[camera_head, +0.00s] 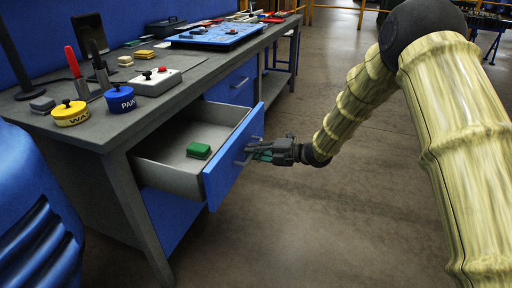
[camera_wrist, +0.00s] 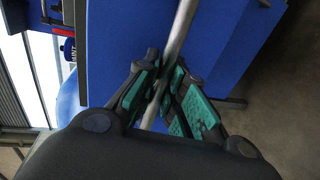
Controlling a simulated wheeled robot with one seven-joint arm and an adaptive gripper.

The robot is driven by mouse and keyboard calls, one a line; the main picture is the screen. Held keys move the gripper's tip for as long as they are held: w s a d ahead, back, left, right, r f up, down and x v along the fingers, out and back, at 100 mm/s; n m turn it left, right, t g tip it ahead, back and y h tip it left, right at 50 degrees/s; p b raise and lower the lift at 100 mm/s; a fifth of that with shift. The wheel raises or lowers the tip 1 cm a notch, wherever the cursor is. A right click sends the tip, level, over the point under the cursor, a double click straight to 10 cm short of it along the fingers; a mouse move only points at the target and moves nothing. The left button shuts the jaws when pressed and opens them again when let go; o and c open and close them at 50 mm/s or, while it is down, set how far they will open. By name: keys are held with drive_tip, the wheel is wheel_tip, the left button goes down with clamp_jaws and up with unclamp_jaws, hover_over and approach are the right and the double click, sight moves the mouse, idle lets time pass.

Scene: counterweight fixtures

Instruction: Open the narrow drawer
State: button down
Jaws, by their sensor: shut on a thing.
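The drawer with a blue front (camera_head: 232,160) stands pulled out from the workbench in the head view. A green box (camera_head: 199,151) lies inside on its grey floor. My gripper (camera_head: 256,152) is at the drawer's outer face, shut on the handle (camera_head: 242,159). In the wrist view, the silver handle bar (camera_wrist: 180,32) runs between the teal pads of my gripper (camera_wrist: 168,86). The blue drawer front (camera_wrist: 215,45) shows behind it. The part of the bar between the fingers is partly hidden.
The workbench top (camera_head: 85,128) holds a yellow tin (camera_head: 70,115), a blue paint tin (camera_head: 120,100), a button box (camera_head: 156,82) and a blue tray (camera_head: 215,35). Another blue drawer (camera_head: 235,82) is closed farther along. The floor (camera_head: 330,220) right of the bench is clear.

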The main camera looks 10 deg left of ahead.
drive_tip(key=shift+s+d+f, duration=0.1)
drive_tip(key=shift+s+d, duration=0.15)
drive_tip(key=shift+d, duration=0.4)
drive_tip(key=shift+s+d, duration=0.2)
drive_tip(key=shift+d, duration=0.45)
drive_tip(key=c, duration=1.5)
unclamp_jaws()
drive_tip(key=v, duration=1.2)
drive_tip(key=shift+w, duration=0.1)
